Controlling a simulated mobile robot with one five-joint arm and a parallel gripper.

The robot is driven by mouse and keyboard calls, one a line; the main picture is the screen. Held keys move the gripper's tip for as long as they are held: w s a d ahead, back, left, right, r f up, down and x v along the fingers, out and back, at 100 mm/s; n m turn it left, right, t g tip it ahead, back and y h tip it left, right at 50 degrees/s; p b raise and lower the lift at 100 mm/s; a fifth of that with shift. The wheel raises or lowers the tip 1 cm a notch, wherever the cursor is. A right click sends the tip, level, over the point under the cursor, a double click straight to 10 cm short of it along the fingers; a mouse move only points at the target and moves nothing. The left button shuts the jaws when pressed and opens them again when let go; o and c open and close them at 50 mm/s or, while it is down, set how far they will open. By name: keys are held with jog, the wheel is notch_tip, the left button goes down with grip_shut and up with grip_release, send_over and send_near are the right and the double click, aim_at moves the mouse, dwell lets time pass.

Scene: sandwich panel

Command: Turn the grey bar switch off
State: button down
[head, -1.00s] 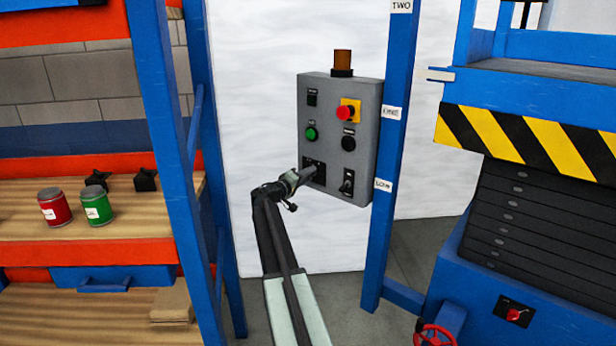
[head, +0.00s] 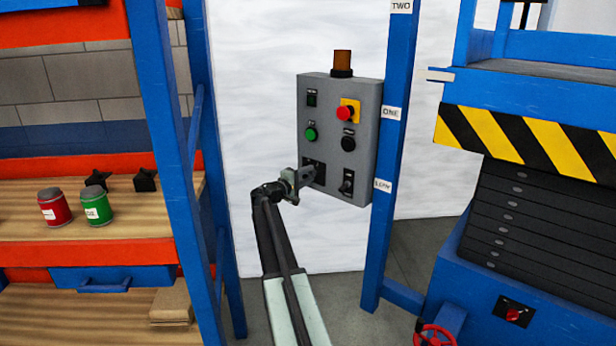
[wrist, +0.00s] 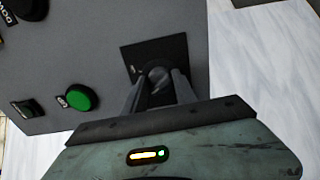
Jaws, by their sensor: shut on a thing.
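The grey bar switch (wrist: 158,76) is on a black square plate (wrist: 128,58) at the lower left of the grey control panel (head: 340,90). My gripper (head: 307,174) is at that plate in the head view and hides most of the switch. In the wrist view my gripper (wrist: 157,92) has its two fingers on either side of the switch, shut on it. The bar's exact angle is hard to make out between the fingers.
On the same panel are a green button (head: 310,134), a red button (head: 345,112) on yellow, a black knob (head: 348,141) and another black switch (head: 347,183). Blue posts (head: 390,150) stand on both sides. An amber lamp (head: 342,60) tops the panel.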

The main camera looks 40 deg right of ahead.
jog(key=c, duration=1)
grip_release()
jog(key=a, duration=0.7)
jog(key=shift+s+a, duration=0.35)
jog(key=shift+f, duration=0.1)
